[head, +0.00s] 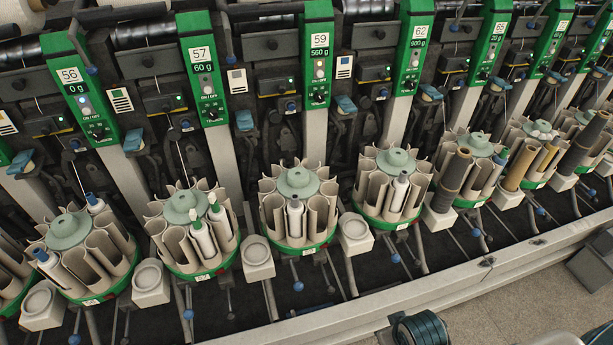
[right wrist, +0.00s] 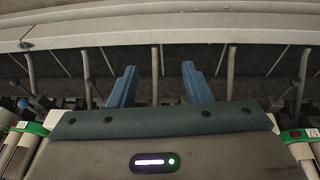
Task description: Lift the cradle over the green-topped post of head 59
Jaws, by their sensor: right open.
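The post of head 59 (head: 319,62) stands in the middle of the head view, a pale grey upright with a green top marked 59 and 560 g. A blue-grey handle (head: 345,103) sits just right of it among dark arms, and a similar handle (head: 244,118) sits to its left. I cannot tell which dark part is the cradle of head 59. My right gripper (right wrist: 158,70) shows in the right wrist view, its two blue fingers apart with nothing between them. My left gripper is out of view.
A round magazine (head: 298,183) with grey pockets and a green rim stands below the post, one tube in it. Similar magazines stand on both sides. A long pale rail (head: 400,300) runs along the front; it also crosses the right wrist view (right wrist: 120,38).

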